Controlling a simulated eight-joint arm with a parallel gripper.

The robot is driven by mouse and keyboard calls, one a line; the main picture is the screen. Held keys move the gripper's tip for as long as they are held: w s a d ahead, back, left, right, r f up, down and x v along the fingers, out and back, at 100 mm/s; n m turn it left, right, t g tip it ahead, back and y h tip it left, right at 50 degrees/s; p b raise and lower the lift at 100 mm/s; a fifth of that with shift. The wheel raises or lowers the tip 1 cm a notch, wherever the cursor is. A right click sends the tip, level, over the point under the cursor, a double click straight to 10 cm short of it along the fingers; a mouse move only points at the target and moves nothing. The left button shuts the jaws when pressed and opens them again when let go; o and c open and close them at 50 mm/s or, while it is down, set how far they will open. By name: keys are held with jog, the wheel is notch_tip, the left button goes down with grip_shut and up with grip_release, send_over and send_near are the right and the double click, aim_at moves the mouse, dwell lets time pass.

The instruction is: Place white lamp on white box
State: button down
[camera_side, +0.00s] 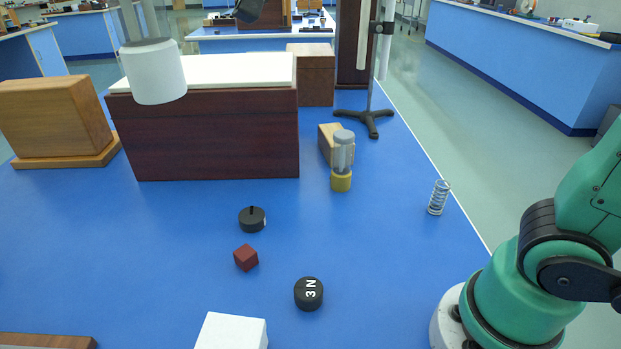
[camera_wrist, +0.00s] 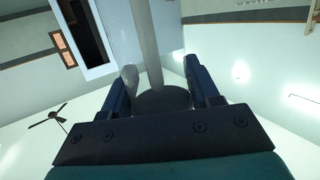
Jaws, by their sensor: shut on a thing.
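The white lamp (camera_side: 155,72) shows at the upper left of the side view as a white cylinder below pale upright stems. It hangs clear of the bench, in front of the dark wooden box, and its top is cut off by the frame. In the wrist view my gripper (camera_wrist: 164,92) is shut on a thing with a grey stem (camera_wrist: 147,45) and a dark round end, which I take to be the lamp. My gripper is outside the side view. The white box (camera_side: 232,331) sits at the bottom edge of the side view, partly cut off, its visible top bare.
A dark wooden box with a white top (camera_side: 215,140) stands at the back. A black 3N weight (camera_side: 309,293), a red cube (camera_side: 246,257), a black disc (camera_side: 252,219), a yellow-based jar (camera_side: 342,165) and a spring (camera_side: 438,197) lie about.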

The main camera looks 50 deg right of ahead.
jog(key=s+a+n+g, duration=0.5)
jog(key=s+a+g, duration=0.15)
jog(key=s, duration=0.45)
notch_tip(320, 180, down, 25)
jog(key=shift+a+f, duration=0.15)
jog(key=shift+a, duration=0.1)
jog(key=shift+f, duration=0.15)
jog(key=shift+c, duration=1.1)
grip_release()
jog(key=shift+r, duration=0.2)
